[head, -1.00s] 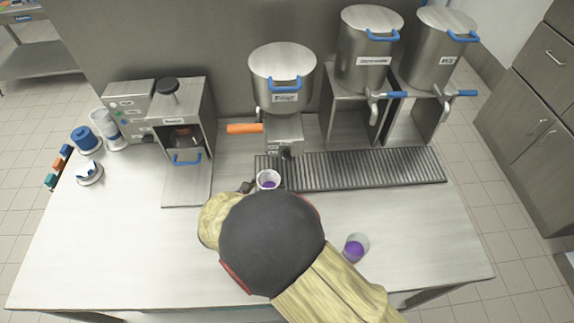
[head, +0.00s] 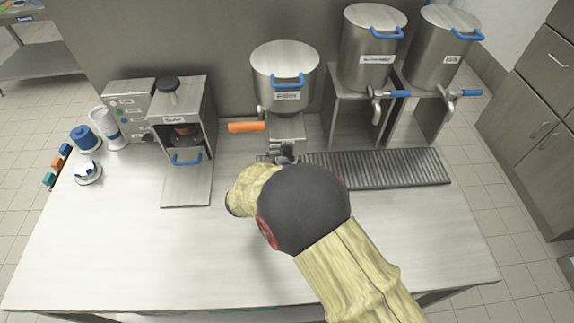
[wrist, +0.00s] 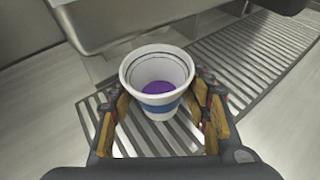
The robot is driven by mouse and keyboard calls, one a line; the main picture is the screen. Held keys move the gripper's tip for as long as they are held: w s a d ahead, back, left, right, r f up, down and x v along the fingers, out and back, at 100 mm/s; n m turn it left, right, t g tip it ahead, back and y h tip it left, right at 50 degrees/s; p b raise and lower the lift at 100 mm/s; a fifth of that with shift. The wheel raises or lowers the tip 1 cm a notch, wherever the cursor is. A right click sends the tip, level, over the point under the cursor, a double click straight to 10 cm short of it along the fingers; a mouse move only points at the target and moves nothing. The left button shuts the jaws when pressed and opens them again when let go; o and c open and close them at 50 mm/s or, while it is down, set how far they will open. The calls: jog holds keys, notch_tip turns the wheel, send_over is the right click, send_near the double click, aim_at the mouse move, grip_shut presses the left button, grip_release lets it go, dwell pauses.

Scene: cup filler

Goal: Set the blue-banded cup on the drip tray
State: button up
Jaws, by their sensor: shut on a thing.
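The blue-banded cup (wrist: 157,84) is white with a blue band and a purple patch inside at its bottom. In the wrist view my gripper (wrist: 163,112) is shut on it, with one finger on each side. The cup appears upright and over the left part of the slatted drip tray (wrist: 262,50); I cannot tell whether its base touches the slats. In the head view the drip tray (head: 375,168) runs along the back of the table. My arm hides most of the cup and the gripper there.
The hopper dispenser (head: 285,80) with its orange handle (head: 246,127) stands just behind the cup. Two steel urns (head: 372,45) with blue-handled taps stand behind the tray's right part. A sealing machine (head: 183,125) stands to the left. The table's left front is clear.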

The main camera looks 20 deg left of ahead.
jog(key=shift+f, duration=0.1)
jog(key=o, duration=1.2)
jog(key=shift+r, duration=0.25)
jog(key=shift+s+r, duration=0.2)
jog(key=shift+s, duration=0.1)
jog(key=p+v, duration=0.2)
jog(key=v, duration=0.9)
jog(key=shift+s, duration=0.15)
